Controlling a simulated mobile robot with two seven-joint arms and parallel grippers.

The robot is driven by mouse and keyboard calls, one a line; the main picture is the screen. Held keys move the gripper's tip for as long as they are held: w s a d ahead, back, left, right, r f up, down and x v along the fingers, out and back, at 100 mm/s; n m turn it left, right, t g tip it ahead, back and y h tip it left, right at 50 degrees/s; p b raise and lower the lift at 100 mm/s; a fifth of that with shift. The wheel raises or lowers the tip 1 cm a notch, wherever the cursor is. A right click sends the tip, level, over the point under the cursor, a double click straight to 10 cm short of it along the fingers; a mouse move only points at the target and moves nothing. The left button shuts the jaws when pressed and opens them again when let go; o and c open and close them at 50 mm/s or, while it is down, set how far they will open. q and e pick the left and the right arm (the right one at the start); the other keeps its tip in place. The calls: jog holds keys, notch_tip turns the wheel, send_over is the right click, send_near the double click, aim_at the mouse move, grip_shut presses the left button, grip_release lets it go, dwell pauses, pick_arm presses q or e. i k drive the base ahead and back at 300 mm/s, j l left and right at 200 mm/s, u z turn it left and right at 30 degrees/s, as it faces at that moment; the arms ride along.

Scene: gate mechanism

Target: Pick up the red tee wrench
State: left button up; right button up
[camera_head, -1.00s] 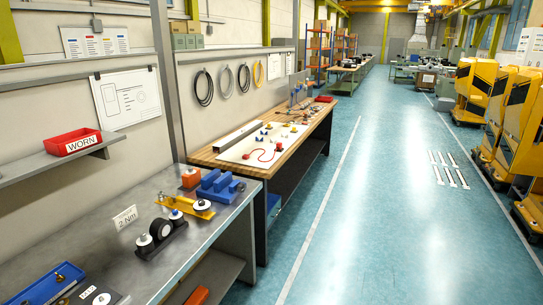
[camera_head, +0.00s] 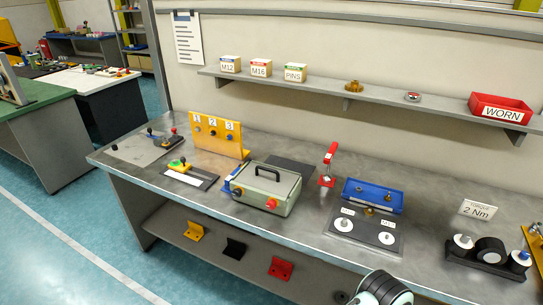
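A small upright red tool (camera_head: 329,164) stands on the grey metal bench (camera_head: 310,222), between the grey-green case and the blue tray. It has a red foot and a bent red upper part; I cannot tell whether it is the red tee wrench or a clamp. No other clear tee wrench shows. Neither of my grippers is in view. A white and black rounded part, seemingly a link of my arm (camera_head: 382,289), shows at the bottom edge.
A grey-green case (camera_head: 264,189), a blue tray (camera_head: 373,196), a yellow numbered bracket (camera_head: 217,135) and a wheel fixture (camera_head: 489,252) stand on the bench. Above, a wall shelf (camera_head: 380,101) holds labelled boxes and a red WORN bin (camera_head: 500,108). Brackets lie on the lower shelf.

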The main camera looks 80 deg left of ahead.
aim_at(327, 178)
jog(key=u, duration=1.8)
